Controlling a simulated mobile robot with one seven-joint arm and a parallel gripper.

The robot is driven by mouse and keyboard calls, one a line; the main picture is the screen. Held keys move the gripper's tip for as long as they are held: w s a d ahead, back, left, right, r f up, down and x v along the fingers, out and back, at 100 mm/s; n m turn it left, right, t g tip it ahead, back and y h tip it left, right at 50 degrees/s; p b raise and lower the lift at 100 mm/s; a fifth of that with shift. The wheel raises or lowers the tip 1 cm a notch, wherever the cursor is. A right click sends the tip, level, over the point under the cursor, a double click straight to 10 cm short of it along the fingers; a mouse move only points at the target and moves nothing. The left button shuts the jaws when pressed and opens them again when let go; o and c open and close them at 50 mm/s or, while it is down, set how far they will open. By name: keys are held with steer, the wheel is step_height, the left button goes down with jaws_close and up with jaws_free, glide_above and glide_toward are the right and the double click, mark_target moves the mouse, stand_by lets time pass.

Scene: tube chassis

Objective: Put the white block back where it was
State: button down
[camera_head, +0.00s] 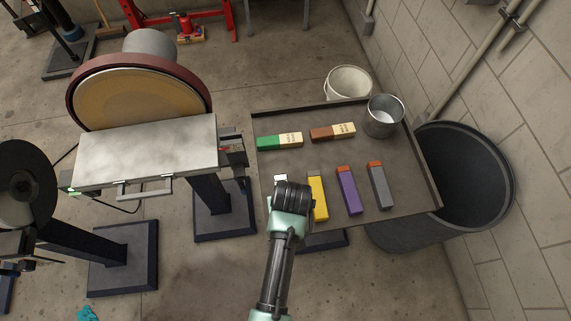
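A small white piece (281,177), which looks like the end of the white block, shows just beyond my gripper (291,187) at the left front of the tray table (272,112). The rest of it is hidden under my wrist. My gripper is over the front left part of the tray, left of the yellow block (318,195). Its fingers are hidden, so I cannot tell whether they are open, shut or touching the white piece.
A purple block (349,192) and a grey block with an orange end (379,188) lie right of the yellow one. Green-and-cream (279,141) and brown-and-cream (332,132) blocks lie behind. A metal cup (383,118) stands back right. A disc sander (150,150) stands left.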

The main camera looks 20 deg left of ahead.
steer(key=shift+w+f, duration=0.1)
steer(key=shift+f, duration=0.05)
steer(key=shift+f, duration=0.2)
steer(key=shift+c, duration=2.2)
jaws_free()
steer(key=shift+f, duration=0.1)
steer(key=shift+s, duration=0.2)
steer(key=shift+s+f, duration=0.1)
steer(key=shift+f, duration=0.05)
